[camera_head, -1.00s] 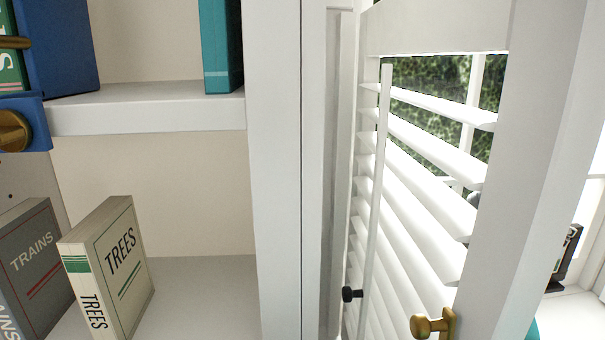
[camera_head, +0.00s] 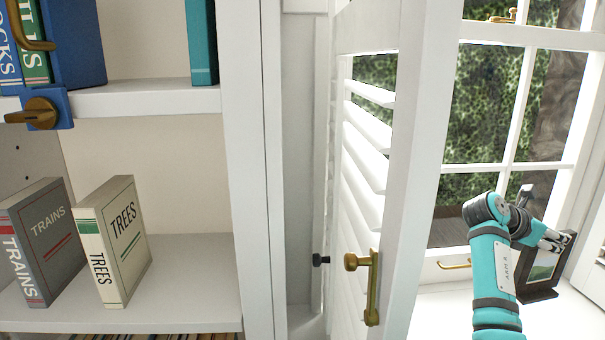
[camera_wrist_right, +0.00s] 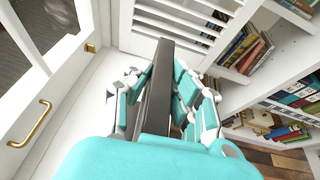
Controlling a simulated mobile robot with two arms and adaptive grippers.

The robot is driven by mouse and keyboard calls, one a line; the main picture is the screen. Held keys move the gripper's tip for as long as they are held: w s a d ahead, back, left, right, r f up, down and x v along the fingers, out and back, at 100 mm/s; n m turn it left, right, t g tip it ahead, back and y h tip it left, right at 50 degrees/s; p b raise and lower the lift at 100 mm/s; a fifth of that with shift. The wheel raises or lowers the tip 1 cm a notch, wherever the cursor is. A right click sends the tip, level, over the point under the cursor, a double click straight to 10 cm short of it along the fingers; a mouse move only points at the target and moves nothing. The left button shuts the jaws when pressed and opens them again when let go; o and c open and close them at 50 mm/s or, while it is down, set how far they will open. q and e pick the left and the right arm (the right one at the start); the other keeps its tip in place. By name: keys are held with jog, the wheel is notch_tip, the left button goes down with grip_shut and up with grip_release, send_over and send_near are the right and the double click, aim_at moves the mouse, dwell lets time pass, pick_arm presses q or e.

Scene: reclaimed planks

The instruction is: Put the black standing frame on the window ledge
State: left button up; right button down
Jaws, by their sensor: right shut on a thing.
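The black standing frame (camera_head: 537,294) is at the right of the head view, upright and slightly tilted, with a picture inside it. My right gripper (camera_head: 556,240) is shut on its upper part. In the right wrist view the frame (camera_wrist_right: 157,85) shows edge-on as a dark bar between the fingers of the right gripper (camera_wrist_right: 160,96). The white window ledge (camera_head: 568,318) lies below the frame; I cannot tell whether the frame's base touches it. The ledge (camera_wrist_right: 72,128) also shows in the right wrist view. My left gripper is not in view.
A white louvred shutter (camera_head: 362,180) with a brass knob stands open left of my right arm. The window (camera_head: 500,110) is behind the ledge, with a brass handle (camera_head: 455,265) low down. Bookshelves (camera_head: 180,270) fill the left. Much of the visible ledge is clear.

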jog(key=s+a+f+n+t+y, duration=0.2)
jog(key=s+a+f+n+t, duration=0.15)
jog(key=s+a, duration=0.65)
jog(key=s+a+f+n+t+y, duration=0.3)
jog(key=s+a+f+n, duration=0.15)
jog(key=a, duration=0.85)
jog(key=s+a+f+n+t+y, duration=0.25)
jog(key=s+a+f+t, duration=0.2)
jog(key=s+a, duration=0.6)
jog(key=shift+g+h, duration=0.35)
jog(key=shift+g, duration=0.15)
jog(key=r+p, duration=0.1)
jog(key=w+r+p, duration=0.1)
jog(key=r+p, duration=0.1)
jog(key=w+a+r+p, duration=0.1)
jog(key=p, duration=0.1)
jog(key=shift+a+r, duration=0.1)
jog(key=shift+r, duration=0.1)
jog(key=shift+f, duration=0.1)
